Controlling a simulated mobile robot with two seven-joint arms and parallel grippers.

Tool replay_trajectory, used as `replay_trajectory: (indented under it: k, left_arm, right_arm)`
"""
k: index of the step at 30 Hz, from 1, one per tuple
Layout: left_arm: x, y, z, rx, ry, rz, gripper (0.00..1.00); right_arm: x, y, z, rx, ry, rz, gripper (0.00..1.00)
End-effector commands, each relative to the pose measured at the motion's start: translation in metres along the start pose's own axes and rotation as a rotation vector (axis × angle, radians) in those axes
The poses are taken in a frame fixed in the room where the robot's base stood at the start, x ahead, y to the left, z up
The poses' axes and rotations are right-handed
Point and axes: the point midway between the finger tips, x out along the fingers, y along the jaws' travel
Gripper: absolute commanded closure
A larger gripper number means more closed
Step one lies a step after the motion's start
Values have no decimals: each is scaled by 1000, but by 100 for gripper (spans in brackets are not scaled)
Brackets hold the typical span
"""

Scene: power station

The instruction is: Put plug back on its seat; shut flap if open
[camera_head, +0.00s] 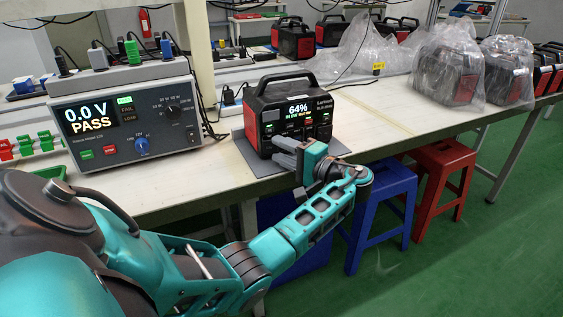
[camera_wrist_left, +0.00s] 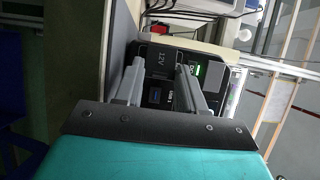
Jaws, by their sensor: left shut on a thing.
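The power station (camera_head: 288,112), a black and red case with a lit screen reading 64%, stands on a grey mat (camera_head: 252,160) on the bench. My left gripper (camera_head: 290,150) is at the lower front of it, covering part of its panel. In the left wrist view the two grey fingers (camera_wrist_left: 158,84) are shut on a dark piece marked 12V (camera_wrist_left: 160,60), which looks like the plug, close to the front panel. I cannot tell whether it touches its seat. A flap cannot be made out. My right gripper is not in view.
A tester (camera_head: 127,125) reading 0.0 V PASS stands left of the power station. Bagged units (camera_head: 447,75) stand on the right of the bench. The bench top (camera_head: 375,115) between is mostly clear. Blue (camera_head: 385,205) and red (camera_head: 442,180) stools stand below the front edge.

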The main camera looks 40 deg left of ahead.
Motion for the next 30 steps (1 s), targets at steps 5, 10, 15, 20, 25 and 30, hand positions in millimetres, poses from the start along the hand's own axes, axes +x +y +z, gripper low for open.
replay_trajectory:
  k: [5,10,15,20,25,30]
  left_arm:
    - [0,2,-3,0,-53,2,91]
    - [1,1,-4,1,-72,2,91]
    - [1,1,-4,1,-75,1,91]
    - [1,1,-4,1,-74,1,91]
    - [1,0,-4,1,-74,1,55]
    - [0,0,-4,0,-74,1,55]
  right_arm:
    - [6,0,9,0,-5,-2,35]
    - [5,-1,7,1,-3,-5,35]
    - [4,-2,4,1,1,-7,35]
    - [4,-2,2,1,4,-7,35]
    - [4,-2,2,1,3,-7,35]
    - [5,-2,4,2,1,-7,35]
